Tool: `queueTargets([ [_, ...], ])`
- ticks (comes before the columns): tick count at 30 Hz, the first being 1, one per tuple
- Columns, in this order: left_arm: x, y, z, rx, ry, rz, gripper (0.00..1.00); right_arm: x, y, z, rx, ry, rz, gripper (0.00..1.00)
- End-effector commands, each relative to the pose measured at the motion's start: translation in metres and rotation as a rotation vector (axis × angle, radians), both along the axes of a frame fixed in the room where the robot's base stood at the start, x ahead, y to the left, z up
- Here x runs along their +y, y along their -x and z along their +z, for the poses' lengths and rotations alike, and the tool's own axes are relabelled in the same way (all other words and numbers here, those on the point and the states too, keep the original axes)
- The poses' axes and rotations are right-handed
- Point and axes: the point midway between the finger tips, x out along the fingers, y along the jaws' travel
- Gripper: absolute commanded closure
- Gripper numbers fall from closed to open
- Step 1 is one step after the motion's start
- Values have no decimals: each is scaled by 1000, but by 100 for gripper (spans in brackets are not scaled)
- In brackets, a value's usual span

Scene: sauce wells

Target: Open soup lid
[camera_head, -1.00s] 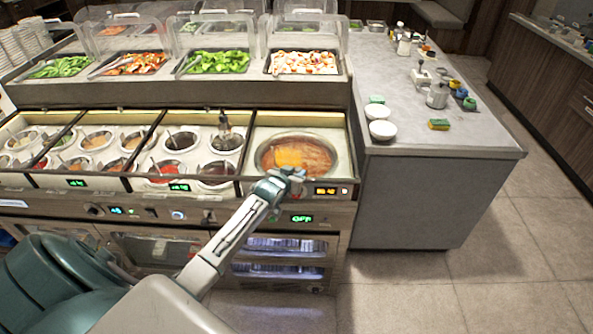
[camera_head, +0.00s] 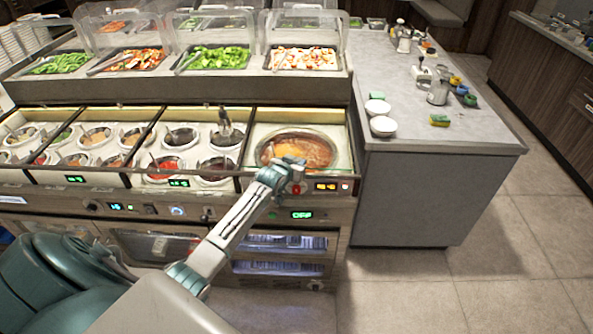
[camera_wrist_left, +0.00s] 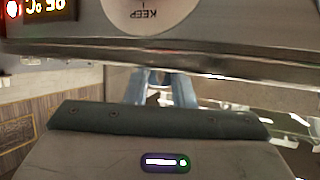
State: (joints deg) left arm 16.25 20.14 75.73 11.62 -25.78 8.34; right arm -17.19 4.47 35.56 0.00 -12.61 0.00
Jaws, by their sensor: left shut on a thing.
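The soup well (camera_head: 296,150) is a round metal pot of reddish-orange soup in the rightmost bay of the counter. A clear soup lid (camera_head: 335,168) appears to cover this bay; its glass is hard to make out. My left gripper (camera_head: 285,174) is at the front edge of the bay, just in front of the soup. In the left wrist view its blue-grey fingers (camera_wrist_left: 163,82) are shut at a long metal edge (camera_wrist_left: 215,62), which hides their tips. My right gripper is not in view.
Several sauce wells (camera_head: 166,166) fill the bays to the left. Food trays (camera_head: 304,60) stand behind under clear covers. A green display (camera_head: 302,215) sits below the soup bay. White bowls (camera_head: 383,126) and a sponge (camera_head: 439,120) rest on the grey counter (camera_head: 445,145) at right.

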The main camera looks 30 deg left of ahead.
Motion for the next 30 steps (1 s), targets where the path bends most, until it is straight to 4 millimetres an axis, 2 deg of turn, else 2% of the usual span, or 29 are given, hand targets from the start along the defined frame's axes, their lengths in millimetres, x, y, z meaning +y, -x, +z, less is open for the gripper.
queueTargets([
  [1,8,-13,-4,-9,-2,2,100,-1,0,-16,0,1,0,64],
  [3,15,-25,-4,-9,-2,2,100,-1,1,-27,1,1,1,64],
  [9,30,-50,-2,-7,-1,1,100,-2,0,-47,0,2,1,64],
  [14,34,-57,1,-5,0,0,100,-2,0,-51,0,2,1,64],
  [23,34,-57,2,-3,0,0,100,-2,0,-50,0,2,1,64],
  [24,34,-57,2,-3,0,0,70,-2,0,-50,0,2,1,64],
  [30,34,-57,2,-4,-1,0,70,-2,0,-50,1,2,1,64],
])
